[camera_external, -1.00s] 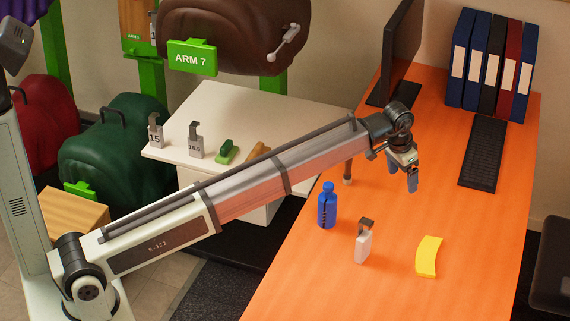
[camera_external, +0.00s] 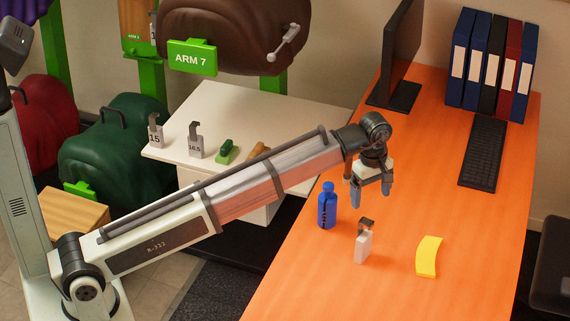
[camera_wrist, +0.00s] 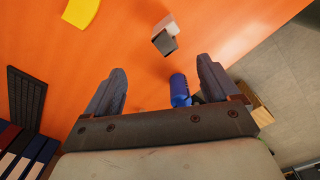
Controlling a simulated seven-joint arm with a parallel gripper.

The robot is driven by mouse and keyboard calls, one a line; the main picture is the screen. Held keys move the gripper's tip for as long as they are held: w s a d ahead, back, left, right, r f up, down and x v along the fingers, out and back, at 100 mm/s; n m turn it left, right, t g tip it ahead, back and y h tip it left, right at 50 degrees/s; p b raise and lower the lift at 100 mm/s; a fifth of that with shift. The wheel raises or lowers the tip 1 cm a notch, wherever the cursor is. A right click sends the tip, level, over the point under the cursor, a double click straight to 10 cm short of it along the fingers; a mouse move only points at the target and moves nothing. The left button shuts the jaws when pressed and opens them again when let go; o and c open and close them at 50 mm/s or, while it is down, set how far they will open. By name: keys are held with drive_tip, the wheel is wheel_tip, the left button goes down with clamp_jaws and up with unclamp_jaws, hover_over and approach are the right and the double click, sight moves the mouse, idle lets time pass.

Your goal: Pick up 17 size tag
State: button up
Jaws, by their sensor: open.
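A white tag with a dark hook on top (camera_external: 363,243) stands upright on the orange desk. Its number does not show from this side. In the wrist view the same tag (camera_wrist: 167,30) is ahead of the fingers, near the top middle. My gripper (camera_external: 371,200) is open and empty above the desk, with its fingers pointing down, behind the tag in the external view. In the wrist view the two fingers of my gripper (camera_wrist: 164,78) are wide apart with nothing between their tips. Two other tags, marked 15 (camera_external: 155,134) and 16.5 (camera_external: 195,142), stand on the white table.
A blue bottle (camera_external: 327,207) stands left of the tag, close to my gripper. A yellow sponge-like block (camera_external: 429,256) lies to its right. A keyboard (camera_external: 482,152), a monitor (camera_external: 398,45) and several binders (camera_external: 490,68) are at the back. The front of the desk is clear.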

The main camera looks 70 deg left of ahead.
sight(368, 238)
drive_tip(key=n, duration=0.5)
drive_tip(key=shift+s, duration=0.25)
drive_tip(key=shift+f+n, duration=0.3)
drive_tip(key=shift+n, duration=0.1)
drive_tip(key=shift+s+f, duration=0.1)
drive_tip(key=shift+f, duration=6.55)
drive_tip(key=c, duration=1.5)
